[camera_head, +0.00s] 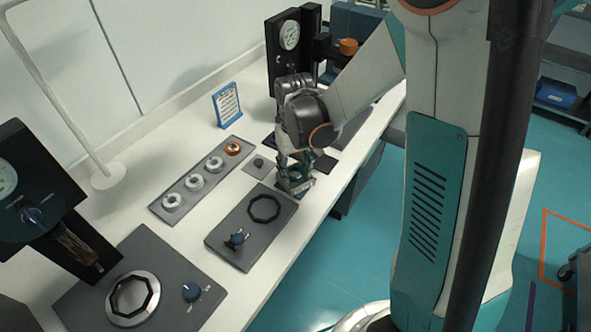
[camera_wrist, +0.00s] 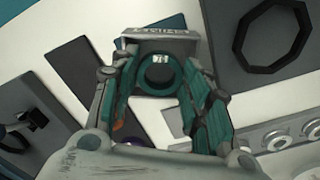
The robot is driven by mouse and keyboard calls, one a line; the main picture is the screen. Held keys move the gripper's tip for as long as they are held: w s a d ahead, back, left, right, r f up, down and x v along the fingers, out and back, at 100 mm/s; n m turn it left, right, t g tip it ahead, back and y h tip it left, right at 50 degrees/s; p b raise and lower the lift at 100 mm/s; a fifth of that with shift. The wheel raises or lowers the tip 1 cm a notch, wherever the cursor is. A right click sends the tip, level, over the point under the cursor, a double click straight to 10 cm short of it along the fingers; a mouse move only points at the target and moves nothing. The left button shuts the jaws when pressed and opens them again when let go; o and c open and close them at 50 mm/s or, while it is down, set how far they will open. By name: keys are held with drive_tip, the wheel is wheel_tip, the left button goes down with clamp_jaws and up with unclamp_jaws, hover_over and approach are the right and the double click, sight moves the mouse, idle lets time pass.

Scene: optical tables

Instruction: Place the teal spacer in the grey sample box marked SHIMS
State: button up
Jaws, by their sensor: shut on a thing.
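The teal spacer (camera_wrist: 157,82), a ring with a small white tag, sits between the fingertips of my gripper (camera_wrist: 158,78) in the wrist view. My gripper is shut on it. A grey box (camera_wrist: 158,33) with lettering on its rim lies just beyond and around the spacer in that view; the lettering is too small to read surely. In the head view my gripper (camera_head: 293,172) points down at the box (camera_head: 297,187) near the table's front edge. The spacer is hidden there by the fingers. I cannot tell whether it touches the box floor.
A grey plate with a black octagonal ring (camera_head: 264,208) and blue knob lies left of the box. A tray of several ring parts (camera_head: 200,181) lies behind it. A blue-framed sign (camera_head: 227,104) stands at the back. Dark gauge stands rise at left and back.

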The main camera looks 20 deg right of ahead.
sight(295, 173)
drive_tip(key=shift+s+f, duration=0.3)
drive_tip(key=shift+f, duration=0.35)
drive_tip(key=shift+c, duration=0.2)
drive_tip(key=o, duration=1.2)
drive_tip(key=shift+w, duration=0.1)
drive_tip(key=shift+w+f, duration=0.15)
drive_tip(key=shift+r, duration=0.35)
wheel_tip(295, 173, up, 12)
drive_tip(key=p, duration=0.4)
drive_tip(key=s+r+t, duration=0.7)
drive_tip(key=s+r, duration=0.4)
drive_tip(key=s, duration=0.4)
